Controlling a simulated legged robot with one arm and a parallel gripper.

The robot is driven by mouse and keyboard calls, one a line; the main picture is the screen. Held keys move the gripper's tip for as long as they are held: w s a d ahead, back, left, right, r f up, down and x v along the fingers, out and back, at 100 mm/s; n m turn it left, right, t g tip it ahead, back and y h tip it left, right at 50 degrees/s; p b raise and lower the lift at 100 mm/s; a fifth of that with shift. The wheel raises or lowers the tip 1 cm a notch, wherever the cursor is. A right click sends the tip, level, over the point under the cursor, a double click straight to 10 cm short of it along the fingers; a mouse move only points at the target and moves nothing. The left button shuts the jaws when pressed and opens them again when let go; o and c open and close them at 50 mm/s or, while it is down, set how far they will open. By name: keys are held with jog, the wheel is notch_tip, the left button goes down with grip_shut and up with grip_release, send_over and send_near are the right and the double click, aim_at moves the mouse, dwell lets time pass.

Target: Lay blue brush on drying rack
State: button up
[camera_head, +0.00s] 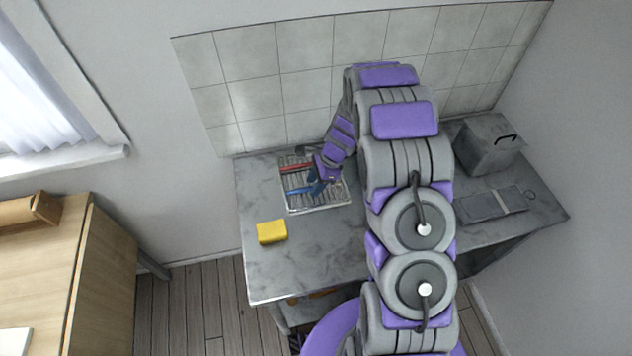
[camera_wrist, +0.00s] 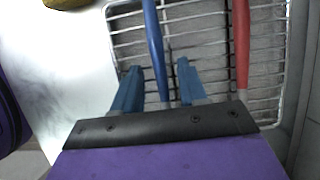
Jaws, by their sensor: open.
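The blue brush (camera_wrist: 153,42) lies on the wire drying rack (camera_wrist: 127,22), its handle passing between the two blue fingers of my gripper (camera_wrist: 160,64). The fingers are apart, with a gap visible on each side of the handle. In the head view, the blue brush (camera_head: 297,190) lies across the drying rack (camera_head: 318,208), and my gripper (camera_head: 315,182) is low over the rack at its right part. My gripper and wrist hide the brush's right end there. A red brush (camera_head: 296,168) lies behind it on the rack; it also shows in the wrist view (camera_wrist: 241,45).
The grey marble counter (camera_head: 315,255) carries a yellow sponge (camera_head: 271,232) at front left of the rack. A grey box (camera_head: 488,145) and a flat dark item (camera_head: 490,203) are at the right. The tiled wall (camera_head: 255,85) stands behind.

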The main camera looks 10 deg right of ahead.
jog(key=shift+a+r, duration=0.1)
jog(key=shift+r, duration=0.15)
jog(key=p+v, duration=0.3)
jog(key=v, duration=0.8)
jog(key=s+a+r+n, duration=0.2)
jog(key=s+r+n, duration=0.2)
jog(key=s+r, duration=0.3)
jog(key=s+r+n+h, duration=0.1)
jog(key=s+r+n, duration=0.3)
jog(key=s, duration=0.6)
jog(key=s+a+r+n+g+h, duration=0.1)
jog(key=s+r+n, duration=0.3)
jog(key=s, duration=0.6)
jog(key=s+a+r+n+h, duration=0.1)
jog(key=s+r+n, duration=0.3)
jog(key=s, duration=0.6)
jog(key=shift+s+n+g+h, duration=0.15)
jog(key=shift+n+g+h, duration=0.25)
jog(key=shift+n+h, duration=0.5)
